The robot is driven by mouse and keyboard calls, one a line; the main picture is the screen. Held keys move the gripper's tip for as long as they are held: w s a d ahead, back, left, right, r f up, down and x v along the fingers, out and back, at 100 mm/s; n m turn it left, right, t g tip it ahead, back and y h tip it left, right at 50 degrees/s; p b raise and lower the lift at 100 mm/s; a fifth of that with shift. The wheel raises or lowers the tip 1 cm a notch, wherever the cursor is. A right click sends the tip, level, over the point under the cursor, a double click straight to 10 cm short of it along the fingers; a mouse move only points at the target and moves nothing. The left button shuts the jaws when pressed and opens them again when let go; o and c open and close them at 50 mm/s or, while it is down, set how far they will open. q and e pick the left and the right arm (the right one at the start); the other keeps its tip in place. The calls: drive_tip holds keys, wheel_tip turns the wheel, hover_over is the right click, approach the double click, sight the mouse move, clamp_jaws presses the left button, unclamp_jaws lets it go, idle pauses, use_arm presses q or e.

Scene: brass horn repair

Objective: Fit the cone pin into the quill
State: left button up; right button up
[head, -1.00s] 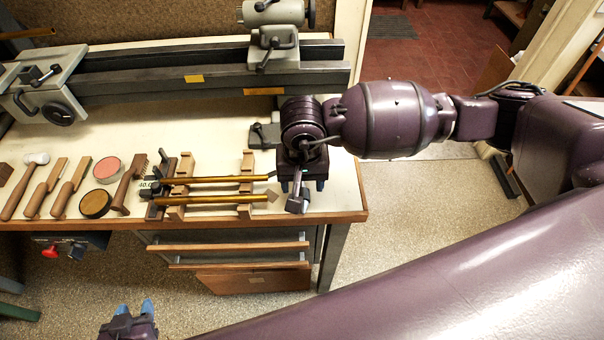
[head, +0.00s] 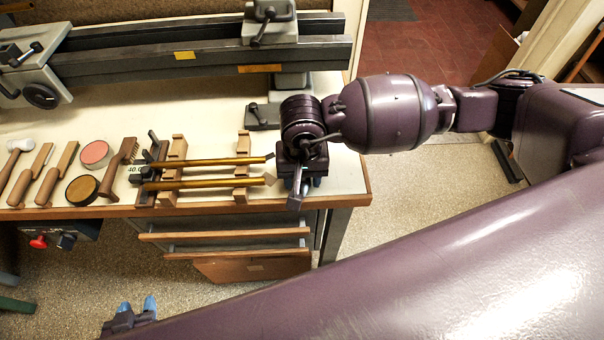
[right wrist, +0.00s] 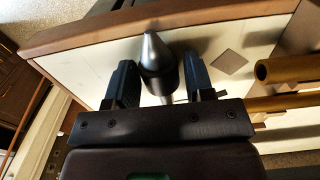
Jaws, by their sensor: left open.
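The dark cone pin (right wrist: 155,62) shows in the right wrist view, between the two blue-grey fingers of my right gripper (right wrist: 158,78). Its pointed end faces away from the palm; its narrow shank runs back toward it. In the head view my right gripper (head: 299,182) is over the bench's front right corner. My left gripper (head: 137,306) is open and empty, low in front of the bench. The grey tailstock (head: 285,6) is cut off at the top; I cannot make out the quill.
Two brass rods (head: 215,183) lie on wooden supports (head: 241,150) just left of my right gripper. Brushes, a mallet (head: 20,146) and round tins (head: 82,190) lie further left. The lathe bed (head: 210,62) runs along the back. Drawers (head: 225,234) stand out below the bench.

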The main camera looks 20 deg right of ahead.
drive_tip(key=c, duration=0.7)
drive_tip(key=shift+c, duration=0.4)
drive_tip(key=shift+r+p, duration=0.3)
drive_tip(key=shift+r, duration=0.75)
drive_tip(key=shift+r+p, duration=0.85)
drive_tip(key=shift+r, duration=0.85)
